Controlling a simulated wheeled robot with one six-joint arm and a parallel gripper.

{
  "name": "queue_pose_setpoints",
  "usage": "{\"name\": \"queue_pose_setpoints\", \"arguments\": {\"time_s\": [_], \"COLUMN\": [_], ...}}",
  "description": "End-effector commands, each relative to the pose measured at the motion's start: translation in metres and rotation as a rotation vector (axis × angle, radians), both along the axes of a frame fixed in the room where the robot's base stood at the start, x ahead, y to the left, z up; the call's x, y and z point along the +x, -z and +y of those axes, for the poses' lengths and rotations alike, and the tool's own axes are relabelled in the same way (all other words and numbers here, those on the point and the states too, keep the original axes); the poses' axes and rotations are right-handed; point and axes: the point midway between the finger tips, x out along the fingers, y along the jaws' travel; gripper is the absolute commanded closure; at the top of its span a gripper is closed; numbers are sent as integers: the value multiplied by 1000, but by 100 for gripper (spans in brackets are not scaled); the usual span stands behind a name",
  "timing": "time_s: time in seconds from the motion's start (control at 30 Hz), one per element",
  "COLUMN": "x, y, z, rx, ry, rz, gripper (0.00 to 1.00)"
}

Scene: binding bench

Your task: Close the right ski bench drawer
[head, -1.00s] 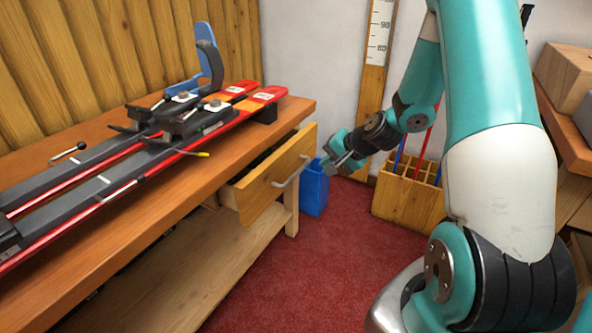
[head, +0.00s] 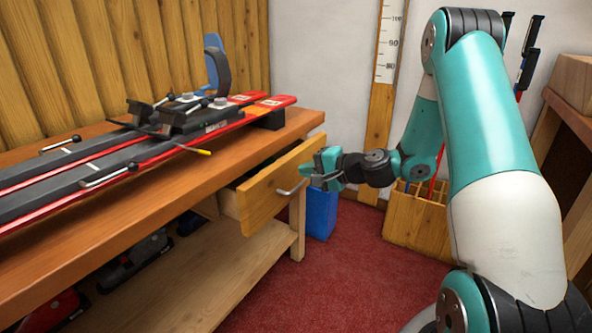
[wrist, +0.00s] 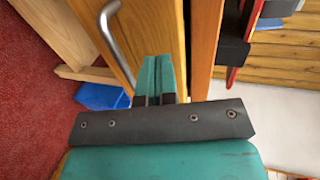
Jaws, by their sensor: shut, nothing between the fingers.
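The right ski bench drawer (head: 262,203) stands partly open, its wooden front out from the bench (head: 160,195). A grey metal handle (head: 291,188) is on its front. My gripper (head: 308,172) is shut and empty, at the right part of the drawer front, just beside the handle. In the wrist view the closed fingers (wrist: 159,75) point at the drawer front (wrist: 150,30), with the handle (wrist: 108,30) to their left. The fingertips look very close to the wood; I cannot tell whether they touch it.
A pair of red and black skis (head: 110,160) lies clamped on the bench top. A blue bin (head: 321,213) stands on the floor behind the drawer. A wooden rack (head: 413,225) with poles stands by the back wall. Red carpet (head: 340,285) is clear in front.

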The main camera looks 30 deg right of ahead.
Motion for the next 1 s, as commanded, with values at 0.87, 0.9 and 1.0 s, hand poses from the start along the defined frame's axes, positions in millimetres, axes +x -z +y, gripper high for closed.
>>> {"name": "queue_pose_setpoints", "arguments": {"time_s": [0.87, 0.9, 1.0], "x": [57, 63, 73], "y": [-5, -5, -3], "z": [26, 29, 34], "rx": [-3, -2, -1], "ry": [-4, -3, -1], "rz": [2, 1, 2], "gripper": [100, 100, 100]}}
